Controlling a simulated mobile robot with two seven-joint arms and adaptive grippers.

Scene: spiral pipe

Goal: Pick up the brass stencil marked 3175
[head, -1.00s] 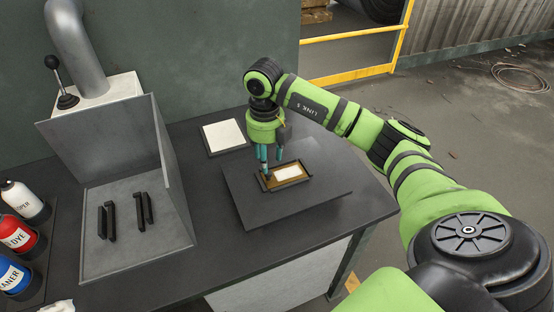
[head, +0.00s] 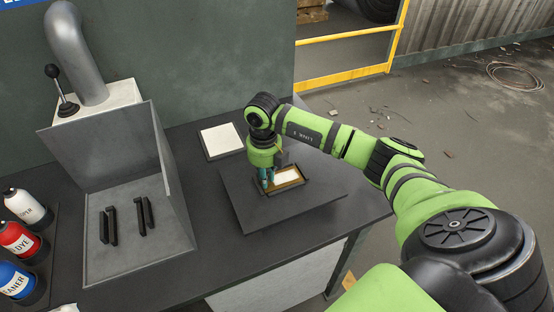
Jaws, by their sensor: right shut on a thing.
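The brass stencil (head: 292,184) lies in a dark holder on a dark grey slab (head: 318,206) on the table. A white rectangle covers its middle, and I cannot read any number on it. My right gripper (head: 266,184) points down at the left end of the stencil, with its teal fingers shut on that end. The fingers and the green wrist hide the stencil's left edge. I cannot see any gap between the stencil and the holder. My left gripper is not in view.
A white pad (head: 221,140) lies behind the slab. A grey open-fronted booth (head: 125,190) with black brackets (head: 145,214) and a pipe stands at the left. The table's right side is clear.

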